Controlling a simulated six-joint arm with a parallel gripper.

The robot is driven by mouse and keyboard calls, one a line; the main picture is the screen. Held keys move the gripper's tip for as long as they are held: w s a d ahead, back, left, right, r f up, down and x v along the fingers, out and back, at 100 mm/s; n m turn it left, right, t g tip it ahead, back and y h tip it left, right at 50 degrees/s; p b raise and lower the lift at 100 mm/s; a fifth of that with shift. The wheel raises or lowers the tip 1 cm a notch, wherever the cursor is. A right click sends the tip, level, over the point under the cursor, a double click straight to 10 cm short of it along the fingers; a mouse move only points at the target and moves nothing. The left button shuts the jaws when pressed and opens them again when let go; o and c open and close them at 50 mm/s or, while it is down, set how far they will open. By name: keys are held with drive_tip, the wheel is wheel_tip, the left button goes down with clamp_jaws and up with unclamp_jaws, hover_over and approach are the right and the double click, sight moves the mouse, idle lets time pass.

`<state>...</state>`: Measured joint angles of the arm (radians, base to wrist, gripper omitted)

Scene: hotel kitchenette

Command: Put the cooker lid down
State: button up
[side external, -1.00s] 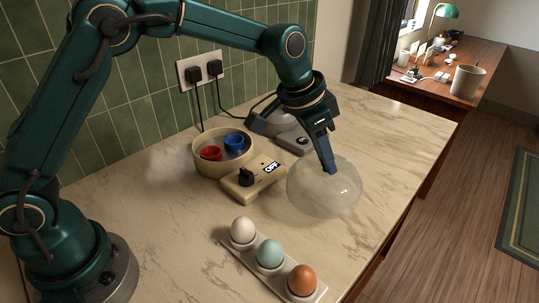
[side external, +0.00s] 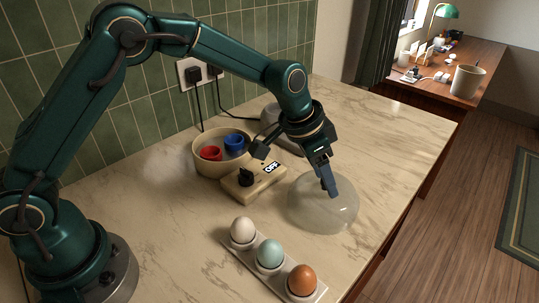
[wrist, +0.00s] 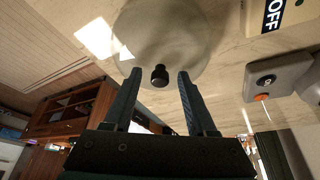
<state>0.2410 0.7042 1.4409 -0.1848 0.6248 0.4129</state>
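The cooker lid (side external: 312,215) is a clear smoky dome lying on the marble counter, right of the cooker. In the wrist view the lid (wrist: 185,35) shows its black knob (wrist: 160,76). My gripper (side external: 333,193) is over the lid's top. In the wrist view my gripper (wrist: 158,74) has its fingers apart, with the knob between the tips and a gap on each side. The cooker (side external: 198,160) is an uncovered beige bowl with a red cup (side external: 211,153) and a blue cup (side external: 235,142) inside. Its control box (side external: 262,184) reads OFF.
A tray (side external: 317,296) with a white, a blue and a brown egg stands in front of the lid. A grey device (wrist: 281,76) is behind the lid. The counter's right edge is close to the lid. Cords hang from wall outlets (side external: 185,66).

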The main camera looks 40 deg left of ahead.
drive_tip(key=shift+r, duration=0.1)
drive_tip(key=v, duration=1.1)
drive_tip(key=s+a+r+n+y, duration=0.1)
drive_tip(key=s+a+r+n, duration=0.25)
drive_tip(key=s+a, duration=0.45)
drive_tip(key=s+a+f+n, duration=0.1)
drive_tip(key=s+f, duration=0.1)
drive_tip(key=s, duration=0.4)
drive_tip(key=s+a+f+n+t+y, duration=0.1)
drive_tip(key=s, duration=0.5)
drive_tip(key=shift+f+t, duration=0.3)
drive_tip(key=shift+f, duration=0.05)
